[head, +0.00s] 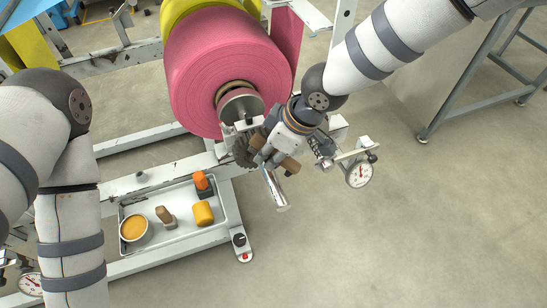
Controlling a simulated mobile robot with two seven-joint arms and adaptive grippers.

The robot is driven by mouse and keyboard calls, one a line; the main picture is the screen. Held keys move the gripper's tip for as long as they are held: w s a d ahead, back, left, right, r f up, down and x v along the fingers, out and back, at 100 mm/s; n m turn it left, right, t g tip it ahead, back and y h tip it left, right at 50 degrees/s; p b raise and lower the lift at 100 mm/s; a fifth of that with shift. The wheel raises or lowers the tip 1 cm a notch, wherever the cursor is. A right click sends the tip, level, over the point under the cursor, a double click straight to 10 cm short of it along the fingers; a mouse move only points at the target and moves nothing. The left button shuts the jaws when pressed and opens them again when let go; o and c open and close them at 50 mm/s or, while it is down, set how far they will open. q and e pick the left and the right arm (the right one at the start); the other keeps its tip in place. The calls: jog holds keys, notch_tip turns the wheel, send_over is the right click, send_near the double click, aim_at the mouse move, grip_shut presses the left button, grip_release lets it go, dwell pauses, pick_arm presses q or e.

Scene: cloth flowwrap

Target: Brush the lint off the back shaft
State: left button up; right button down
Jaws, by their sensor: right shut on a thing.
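A large pink cloth roll (215,70) sits on a shaft whose grey metal end (240,105) sticks out towards me. I cannot make out lint on it. My right gripper (273,157) is beside and just below this shaft end, shut on a brown-handled tool (290,165). The tool's working end is hidden by the gripper and frame parts, so I cannot tell whether it touches the shaft. A shiny metal cylinder (275,190) shows just below the gripper. My left arm is at the left, but its gripper is not in view.
A white tray (222,205) on the frame holds a bowl of orange stuff (133,228), a brown-topped piece (164,215), an orange-topped piece (201,182) and a yellow piece (203,213). A dial gauge (359,174) stands right of the gripper.

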jog(key=shift+w+a+f, duration=0.15)
jog(key=shift+w+f, duration=0.25)
jog(key=shift+w, duration=0.05)
jog(key=shift+w+a+r+b, duration=0.15)
jog(key=shift+w+r+b, duration=0.1)
jog(key=shift+w+b, duration=0.2)
pick_arm(q)
jog(key=shift+s+f+g, duration=0.3)
jog(key=shift+s+f, duration=0.35)
pick_arm(e)
jog(key=shift+r, duration=0.15)
jog(key=shift+r, duration=0.1)
pick_arm(q)
jog(key=shift+w+r+t+p, duration=0.5)
jog(key=shift+w+r+p, duration=0.55)
jog(key=shift+w+r, duration=0.05)
pick_arm(e)
jog(key=shift+r, duration=2.9)
pick_arm(q)
jog(key=shift+w+r+p, duration=0.35)
jog(key=shift+w+r, duration=0.15)
pick_arm(e)
notch_tip(320, 180, up, 3)
